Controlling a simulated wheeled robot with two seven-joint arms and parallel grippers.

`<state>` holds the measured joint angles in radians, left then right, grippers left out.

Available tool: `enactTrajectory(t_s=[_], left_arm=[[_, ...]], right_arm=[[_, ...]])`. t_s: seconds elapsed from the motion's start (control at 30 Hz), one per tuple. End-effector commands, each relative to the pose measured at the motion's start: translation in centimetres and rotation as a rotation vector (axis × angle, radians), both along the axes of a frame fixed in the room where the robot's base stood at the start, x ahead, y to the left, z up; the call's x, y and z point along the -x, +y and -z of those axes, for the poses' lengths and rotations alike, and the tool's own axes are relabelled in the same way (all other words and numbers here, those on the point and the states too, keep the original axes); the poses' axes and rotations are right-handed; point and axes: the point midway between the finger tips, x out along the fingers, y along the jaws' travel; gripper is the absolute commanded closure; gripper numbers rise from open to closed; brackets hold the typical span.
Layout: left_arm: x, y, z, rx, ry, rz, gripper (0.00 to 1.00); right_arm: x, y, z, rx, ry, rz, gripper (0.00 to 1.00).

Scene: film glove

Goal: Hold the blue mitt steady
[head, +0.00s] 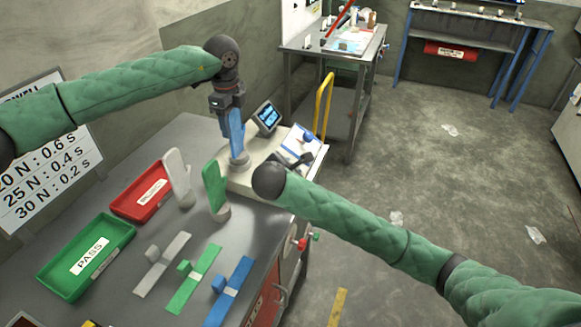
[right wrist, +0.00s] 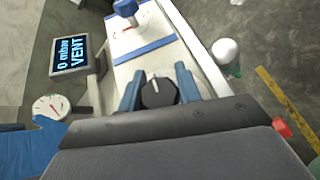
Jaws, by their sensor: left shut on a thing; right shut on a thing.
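The blue mitt (head: 237,142) stands upright on the pale bench unit in the head view. My left gripper (head: 233,112) comes down from above and is shut on its upper part. A blue shape at the lower left of the right wrist view (right wrist: 38,150) looks like the same mitt. My right gripper (right wrist: 158,88) is shut on a black knob (right wrist: 158,94) with a white pointer line, one blue finger on each side. A display (right wrist: 72,57) beside it reads "0 mbar VENT". In the head view my right forearm hides part of the unit.
A green mitt (head: 214,188) and a white mitt (head: 177,174) stand on the bench. A red tray (head: 128,207), a green PASS tray (head: 60,287) and white, green and blue strips (head: 236,285) lie nearby. A clipboard (head: 303,141) and round gauge (right wrist: 48,108) are close.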

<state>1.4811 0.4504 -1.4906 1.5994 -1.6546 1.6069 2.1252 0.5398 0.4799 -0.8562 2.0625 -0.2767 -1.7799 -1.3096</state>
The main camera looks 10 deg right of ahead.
Motion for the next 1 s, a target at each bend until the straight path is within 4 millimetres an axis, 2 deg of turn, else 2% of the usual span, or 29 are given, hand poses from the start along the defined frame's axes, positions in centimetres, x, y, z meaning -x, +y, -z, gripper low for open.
enactTrajectory(t_s=[0.47, 0.5, 0.6, 1.0], left_arm=[[-0.04, 0.01, -0.14, 0.001, -0.001, 0.000, 0.72], [-0.04, 0.01, -0.14, 0.001, -0.001, 0.000, 0.72], [-0.05, 0.00, -0.14, 0.001, -0.001, 0.000, 0.72], [-0.07, 0.00, -0.14, 0.001, -0.002, -0.001, 0.72]], right_arm=[[-0.14, -0.16, -0.31, -0.004, 0.001, 0.014, 0.89], [-0.14, -0.17, -0.31, -0.004, 0.001, 0.014, 0.62], [-0.11, -0.12, -0.25, -0.004, 0.002, 0.013, 0.45], [0.46, 0.28, -0.45, -0.004, 0.004, 0.011, 0.45]])
